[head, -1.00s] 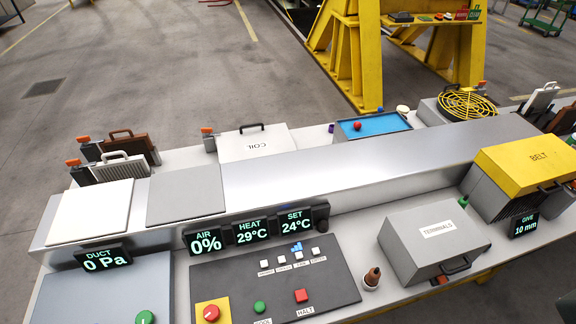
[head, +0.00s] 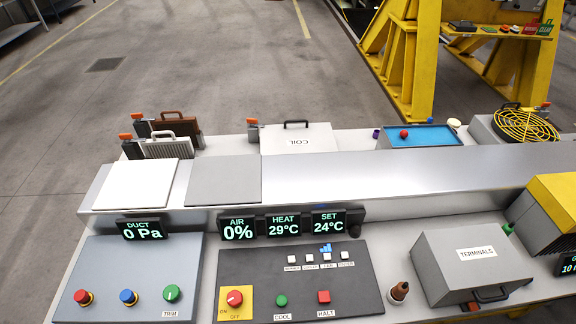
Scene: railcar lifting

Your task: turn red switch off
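A red rotary switch (head: 235,298) sits on a yellow plate (head: 247,291) at the left end of the dark control panel (head: 352,287). The plate carries the labels ON and OFF below the knob. The knob has a pale mark, but it is too small for me to tell which label it points to. Neither of my grippers is in the head view, and nothing touches the switch.
A green COOL button (head: 281,300) and a red HALT button (head: 324,296) are right of the switch. The left panel (head: 128,262) has red (head: 83,297), blue (head: 128,297) and green (head: 172,293) knobs. Displays (head: 281,225) stand behind. A grey TERMINALS box (head: 465,266) is right.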

